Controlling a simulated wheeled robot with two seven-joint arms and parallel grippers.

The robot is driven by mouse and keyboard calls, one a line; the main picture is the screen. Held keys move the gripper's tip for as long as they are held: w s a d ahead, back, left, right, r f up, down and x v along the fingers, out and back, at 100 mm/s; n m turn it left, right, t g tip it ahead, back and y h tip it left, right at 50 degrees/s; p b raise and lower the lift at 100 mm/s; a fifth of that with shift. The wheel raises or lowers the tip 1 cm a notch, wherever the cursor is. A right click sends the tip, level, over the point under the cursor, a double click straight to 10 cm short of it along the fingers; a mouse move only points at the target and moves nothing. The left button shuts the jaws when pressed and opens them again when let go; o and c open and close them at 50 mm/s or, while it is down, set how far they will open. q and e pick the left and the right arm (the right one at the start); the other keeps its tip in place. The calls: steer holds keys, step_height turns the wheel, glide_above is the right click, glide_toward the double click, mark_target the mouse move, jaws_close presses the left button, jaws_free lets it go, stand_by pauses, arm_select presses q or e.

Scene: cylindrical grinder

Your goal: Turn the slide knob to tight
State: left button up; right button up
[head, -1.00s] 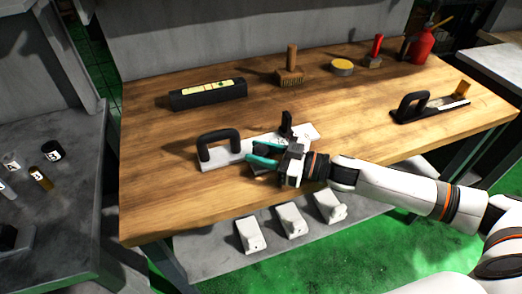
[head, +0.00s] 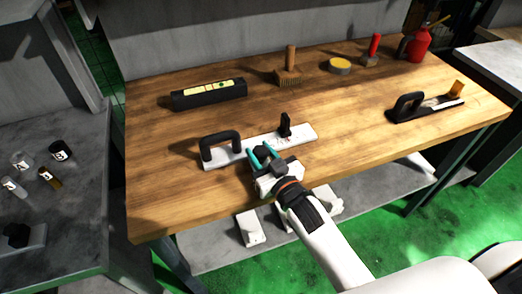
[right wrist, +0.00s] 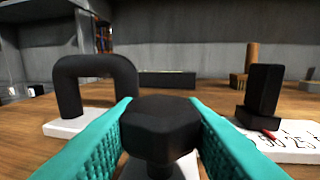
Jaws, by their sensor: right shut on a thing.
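The slide knob (right wrist: 162,125) is a black faceted knob on a short stem, in the middle of the right wrist view. My right gripper (head: 264,154) has its teal fingers on either side of the knob, shut on it; the fingers also show in the right wrist view (right wrist: 160,103). The knob belongs to a white slide plate (head: 303,134) on the bench. The plate carries a black loop handle (head: 220,142) at its left and a black upright block (head: 285,124) at its right. Part of the plate is hidden by the gripper. My left gripper is out of view.
The wooden bench (head: 360,120) has free room behind the plate. A second handled plate (head: 425,107) lies at the right.

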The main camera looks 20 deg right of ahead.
steer(key=shift+m+h, duration=0.5)
steer(key=shift+h, duration=0.3)
steer(key=o, duration=1)
steer(key=shift+s, duration=0.35)
steer(key=s, duration=0.7)
steer(key=s+d+b, duration=0.1)
steer(key=s, duration=0.3)
steer(key=shift+s, duration=0.1)
steer(key=shift+c, duration=0.2)
